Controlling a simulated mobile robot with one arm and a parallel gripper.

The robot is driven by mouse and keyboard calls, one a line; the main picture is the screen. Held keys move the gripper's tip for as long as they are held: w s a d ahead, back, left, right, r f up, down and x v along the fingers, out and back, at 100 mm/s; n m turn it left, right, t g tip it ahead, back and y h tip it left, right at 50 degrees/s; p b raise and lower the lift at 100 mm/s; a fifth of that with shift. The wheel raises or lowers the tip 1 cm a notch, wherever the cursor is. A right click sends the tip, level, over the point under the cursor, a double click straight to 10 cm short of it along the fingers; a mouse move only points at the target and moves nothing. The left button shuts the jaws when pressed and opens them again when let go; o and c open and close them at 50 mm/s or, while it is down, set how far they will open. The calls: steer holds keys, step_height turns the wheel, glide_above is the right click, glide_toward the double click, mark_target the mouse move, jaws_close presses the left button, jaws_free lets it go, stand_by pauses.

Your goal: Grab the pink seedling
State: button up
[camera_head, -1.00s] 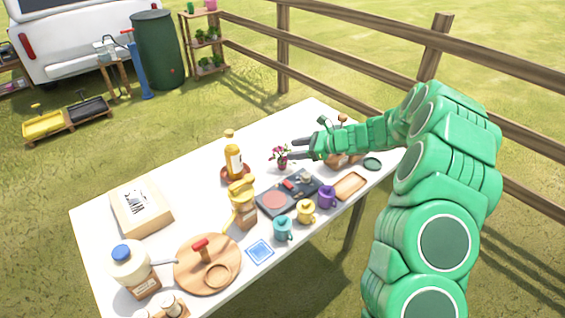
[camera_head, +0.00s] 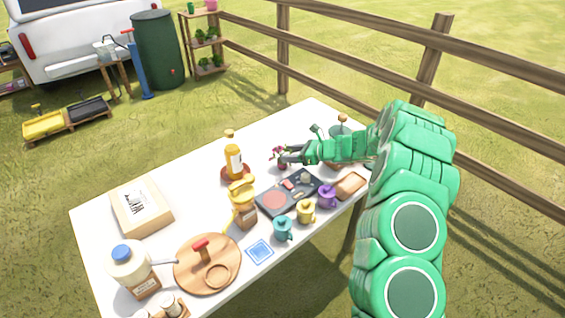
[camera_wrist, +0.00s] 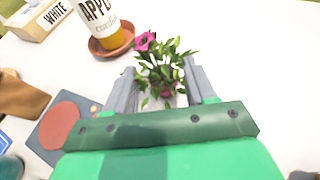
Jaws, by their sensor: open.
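The pink seedling (camera_wrist: 154,66) has magenta blooms and green leaves. In the wrist view it stands between the two grey fingers of my gripper (camera_wrist: 158,82), with its blooms reaching past the fingertips. The fingers are apart, and I cannot tell whether either touches it. Its base is mostly hidden by leaves and the gripper. In the head view the seedling (camera_head: 278,153) is on the white table, and my gripper (camera_head: 287,157) is at it, partly covering it.
An amber bottle (camera_head: 233,158) on a reddish saucer stands left of the seedling. The table (camera_head: 195,175) is bare behind the bottle.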

steer(key=shift+x, duration=1.2)
steer(key=shift+c, duration=0.3)
jaws_close()
steer(key=shift+r, duration=0.1)
